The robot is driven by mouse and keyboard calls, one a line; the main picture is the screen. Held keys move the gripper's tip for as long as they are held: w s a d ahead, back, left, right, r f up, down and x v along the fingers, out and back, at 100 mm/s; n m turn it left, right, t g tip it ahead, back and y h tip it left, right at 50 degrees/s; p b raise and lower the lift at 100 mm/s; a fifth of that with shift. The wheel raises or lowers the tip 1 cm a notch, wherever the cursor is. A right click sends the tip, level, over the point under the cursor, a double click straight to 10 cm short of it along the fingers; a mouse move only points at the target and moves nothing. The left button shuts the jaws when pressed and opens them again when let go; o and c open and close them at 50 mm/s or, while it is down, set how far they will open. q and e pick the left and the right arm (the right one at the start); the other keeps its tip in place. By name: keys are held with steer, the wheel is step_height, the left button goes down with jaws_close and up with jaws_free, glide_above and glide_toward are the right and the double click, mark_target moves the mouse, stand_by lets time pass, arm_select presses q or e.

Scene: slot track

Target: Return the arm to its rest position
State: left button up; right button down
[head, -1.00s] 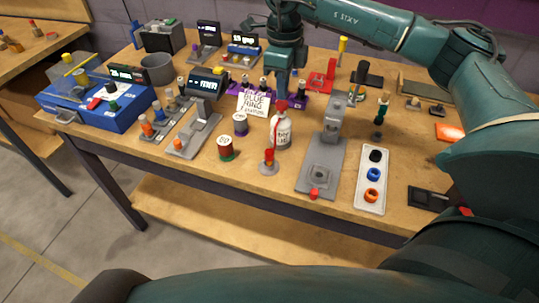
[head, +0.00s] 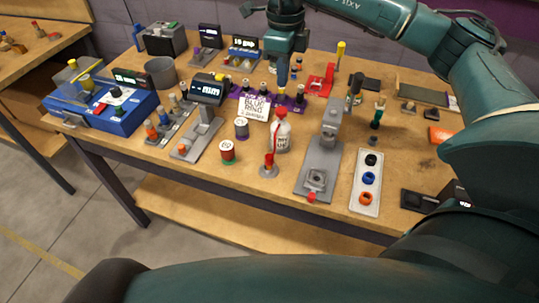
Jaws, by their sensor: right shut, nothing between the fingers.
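My right arm comes in from the right and reaches over the back of the workbench. Its gripper (head: 283,78) points down, shut and empty, in front of or above the purple rack (head: 238,91) at the back middle; the exact gap is hard to judge. A handwritten card (head: 257,106) that reads in part "blue ring" stands just in front of that rack. A white tray (head: 362,204) at the front right holds a black, a blue and an orange ring. My left gripper is not in view.
A grey press (head: 318,160) stands left of the tray, with a white bottle (head: 280,134) and spools beside it. A blue machine (head: 115,112) is at the left. A red stand (head: 322,79) is close right of my gripper. The bench is crowded.

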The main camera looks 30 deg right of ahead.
steer(key=shift+r, duration=0.1)
stand_by(0.4)
